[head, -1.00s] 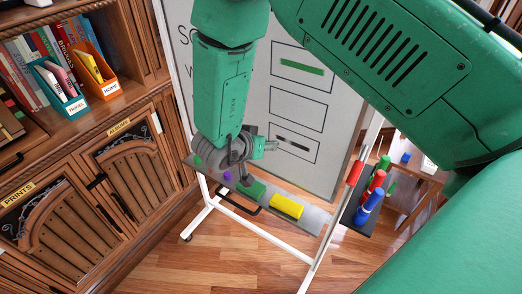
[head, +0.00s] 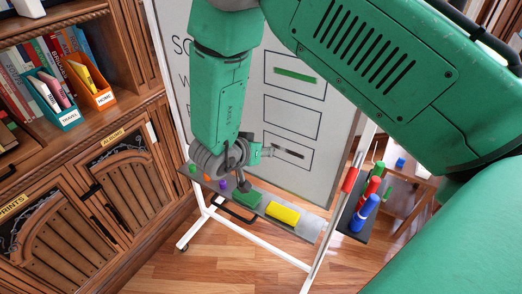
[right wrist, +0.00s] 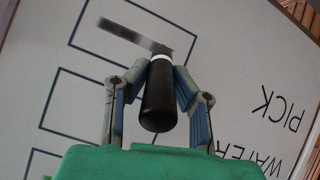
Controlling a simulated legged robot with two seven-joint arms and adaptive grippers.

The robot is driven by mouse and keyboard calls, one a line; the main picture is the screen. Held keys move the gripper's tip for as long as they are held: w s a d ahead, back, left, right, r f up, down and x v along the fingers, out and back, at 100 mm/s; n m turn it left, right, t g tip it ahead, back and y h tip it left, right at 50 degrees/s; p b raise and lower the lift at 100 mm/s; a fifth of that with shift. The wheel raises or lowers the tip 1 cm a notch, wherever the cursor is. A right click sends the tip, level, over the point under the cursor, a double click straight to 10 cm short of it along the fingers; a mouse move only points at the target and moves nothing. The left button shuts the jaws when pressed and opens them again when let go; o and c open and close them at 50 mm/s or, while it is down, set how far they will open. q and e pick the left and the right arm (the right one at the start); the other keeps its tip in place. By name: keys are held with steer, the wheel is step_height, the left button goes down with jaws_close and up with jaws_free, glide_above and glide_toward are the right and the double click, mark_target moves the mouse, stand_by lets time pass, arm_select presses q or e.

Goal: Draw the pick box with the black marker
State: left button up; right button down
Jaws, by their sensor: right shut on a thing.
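My right gripper (head: 262,152) is at the lowest box on the whiteboard. In the right wrist view it (right wrist: 157,90) is shut on the black marker (right wrist: 160,98), one finger on each side. The marker points at the board, its tip end by one end of a dark stroke (right wrist: 125,34); exact contact is hidden. The stroke lies inside the pick box (right wrist: 92,41), in line with the upside-down word PICK (right wrist: 282,107). In the head view the pick box (head: 312,158) holds this dark stroke (head: 288,153). My left gripper is not in view.
The whiteboard (head: 345,130) has an empty middle box and a green stroke (head: 296,75) in the top box. Its tray (head: 309,223) holds a yellow block (head: 283,213), a green block (head: 246,200) and small coloured pieces. Red, green and blue markers (head: 366,207) stand right. A bookcase (head: 60,130) stands left.

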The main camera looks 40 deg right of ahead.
steer(key=shift+w+d, duration=0.25)
steer(key=shift+d, duration=0.35)
steer(key=s+d+p, duration=0.1)
steer(key=s+p, duration=0.1)
steer(key=s, duration=0.2)
steer(key=shift+w+a+p, duration=0.25)
steer(key=shift+w, duration=0.75)
steer(key=shift+w+a+p, duration=0.2)
steer(key=shift+w+a, duration=0.05)
steer(key=shift+w, duration=0.75)
steer(key=shift+a, duration=0.1)
steer(key=shift+s+a+p, duration=0.2)
steer(key=shift+s+a, duration=0.05)
steer(key=shift+a, duration=0.35)
steer(key=shift+s+a+p, duration=0.2)
steer(key=shift+s+a, duration=0.05)
steer(key=shift+a, duration=0.35)
steer(key=shift+s+a+p, duration=0.2)
steer(key=shift+s+a, duration=0.05)
steer(key=shift+a, duration=0.35)
steer(key=shift+s+a, duration=0.2)
steer(key=shift+a, duration=0.25)
steer(key=shift+s+a, duration=0.2)
steer(key=shift+a, duration=0.25)
steer(key=shift+a, duration=0.1)
